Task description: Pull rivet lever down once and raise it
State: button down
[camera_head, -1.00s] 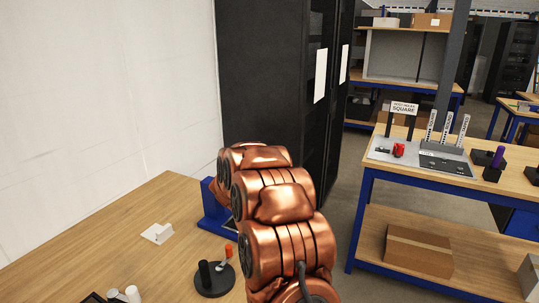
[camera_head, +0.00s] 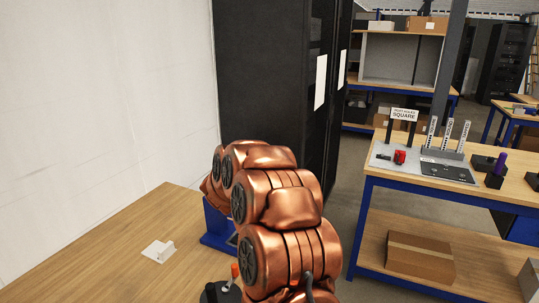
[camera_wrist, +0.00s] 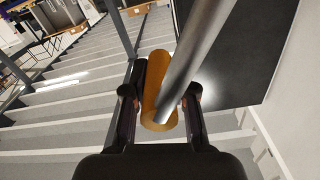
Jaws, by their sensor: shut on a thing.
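In the wrist view, the rivet lever shows as an orange handle (camera_wrist: 157,92) on a grey metal rod (camera_wrist: 200,50) that runs up to the right. My gripper (camera_wrist: 160,108) has one dark finger on each side of the handle and is shut on it. In the head view, a blue base (camera_head: 217,226) on the near wooden table shows left of my copper arm. My arm hides most of it, and the lever and my gripper are hidden there too. How far the lever is tilted cannot be told.
A white bracket (camera_head: 158,251) and a black round stand (camera_head: 219,292) are on the near table (camera_head: 105,255). A tall black rack (camera_head: 262,75) stands behind. A second workbench (camera_head: 372,174) at right holds a red part (camera_head: 399,156) and fixtures. The near table's left part is clear.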

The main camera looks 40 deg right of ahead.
jog(key=shift+w+a+f, duration=0.15)
jog(key=shift+w+a, duration=0.05)
jog(key=shift+w, duration=0.05)
jog(key=c, duration=1.1)
grip_release()
jog(key=shift+w, duration=0.1)
jog(key=shift+o, duration=0.9)
jog(key=shift+d, duration=0.1)
jog(key=shift+s, duration=0.2)
jog(key=v, duration=1.2)
